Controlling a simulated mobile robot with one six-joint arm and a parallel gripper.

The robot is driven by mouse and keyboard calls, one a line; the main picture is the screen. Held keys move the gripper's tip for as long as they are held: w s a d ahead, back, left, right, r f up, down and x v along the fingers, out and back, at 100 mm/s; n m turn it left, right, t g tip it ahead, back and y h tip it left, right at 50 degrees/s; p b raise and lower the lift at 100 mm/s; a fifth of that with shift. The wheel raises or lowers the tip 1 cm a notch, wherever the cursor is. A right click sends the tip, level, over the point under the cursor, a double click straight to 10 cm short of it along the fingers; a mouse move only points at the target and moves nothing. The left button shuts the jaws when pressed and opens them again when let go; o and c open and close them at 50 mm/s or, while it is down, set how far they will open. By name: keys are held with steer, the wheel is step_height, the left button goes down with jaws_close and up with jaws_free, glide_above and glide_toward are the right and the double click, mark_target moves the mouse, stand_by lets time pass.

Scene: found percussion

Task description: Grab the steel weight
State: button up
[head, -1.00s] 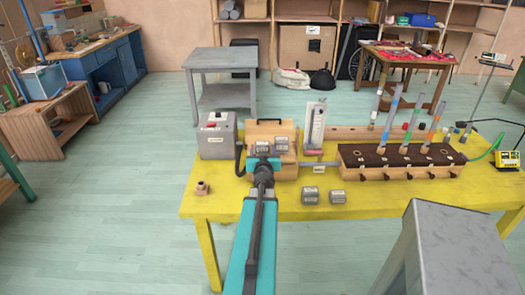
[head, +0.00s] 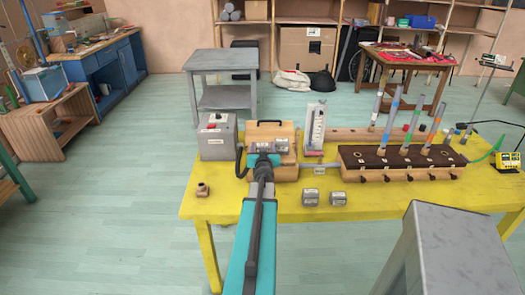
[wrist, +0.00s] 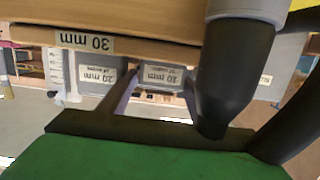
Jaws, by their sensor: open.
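Two grey metal-looking blocks with pale labels, the left one (head: 310,197) and the right one (head: 338,198), stand on the yellow table. Another grey block (head: 282,146) shows at the front of the wooden box; one beside it is mostly hidden by my arm. I cannot tell which is the steel weight. My gripper (head: 262,158) is open in front of the wooden box. In the wrist view, upside down, its fingers (wrist: 158,100) stand apart near a grey block labelled 20 mm (wrist: 163,77). A second 20 mm block (wrist: 92,75) is outside them, to the left.
The wooden box (head: 270,132) carries a 30 mm label in the wrist view. A grey box with a red button (head: 217,137) stands left of it. A gauge (head: 315,127) and a wooden rack with tubes (head: 400,165) stand to the right. The table's front left (head: 240,205) is mostly clear.

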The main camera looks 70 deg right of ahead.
mark_target(263, 143)
steer(key=shift+x, duration=2.6)
steer(key=shift+c, duration=0.5)
steer(key=c, duration=0.9)
steer(key=shift+r, duration=0.1)
steer(key=shift+c, duration=0.2)
steer(key=shift+r+p, duration=1.7)
steer(key=shift+r, duration=0.2)
steer(key=s+f+p+v, duration=0.1)
steer(key=p+v, duration=0.2)
steer(key=v, duration=1)
steer(key=shift+s, duration=0.45)
steer(key=shift+s+a+r+p, duration=0.1)
steer(key=shift+a+p, duration=0.3)
steer(key=shift+p, duration=0.85)
